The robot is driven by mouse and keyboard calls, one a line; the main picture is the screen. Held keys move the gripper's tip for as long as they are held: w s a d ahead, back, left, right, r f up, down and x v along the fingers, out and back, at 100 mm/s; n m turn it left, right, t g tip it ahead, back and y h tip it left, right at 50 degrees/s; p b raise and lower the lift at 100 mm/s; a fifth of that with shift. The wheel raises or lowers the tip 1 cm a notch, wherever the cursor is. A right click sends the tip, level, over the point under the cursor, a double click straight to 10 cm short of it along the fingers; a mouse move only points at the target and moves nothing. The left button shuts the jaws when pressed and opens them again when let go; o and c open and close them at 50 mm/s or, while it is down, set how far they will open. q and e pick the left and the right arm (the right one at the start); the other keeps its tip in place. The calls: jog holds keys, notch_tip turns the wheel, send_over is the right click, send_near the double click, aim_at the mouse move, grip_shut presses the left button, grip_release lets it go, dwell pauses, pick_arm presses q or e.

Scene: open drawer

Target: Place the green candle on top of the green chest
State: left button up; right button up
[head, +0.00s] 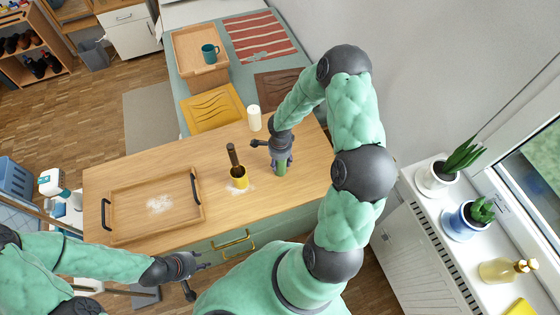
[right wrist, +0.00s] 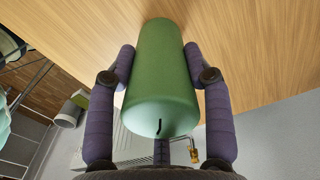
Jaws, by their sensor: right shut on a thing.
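The green candle (head: 281,169) is held in my right gripper (head: 277,155) over the right part of the chest's wooden top. In the right wrist view the candle (right wrist: 160,85) is a plain green cylinder with a dark wick, between the purple fingers (right wrist: 160,75). Its far end points at the wood; I cannot tell if it touches. The green chest (head: 266,236) has a light wooden top and a gold handle on its front. My left gripper (head: 198,279) is open and empty, in front of the chest, low in the head view.
A yellow board (head: 212,108) and brown board lie behind.

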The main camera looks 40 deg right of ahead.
jog(key=shift+f+b, duration=0.15)
jog(key=shift+b, duration=0.15)
jog(key=o, duration=1.4)
jog(key=shift+c, duration=0.2)
jog(key=shift+r+p, duration=0.35)
jog(key=shift+p, duration=0.1)
notch_tip(320, 180, up, 12)
jog(key=shift+f+p, duration=0.15)
jog(key=shift+p, duration=0.55)
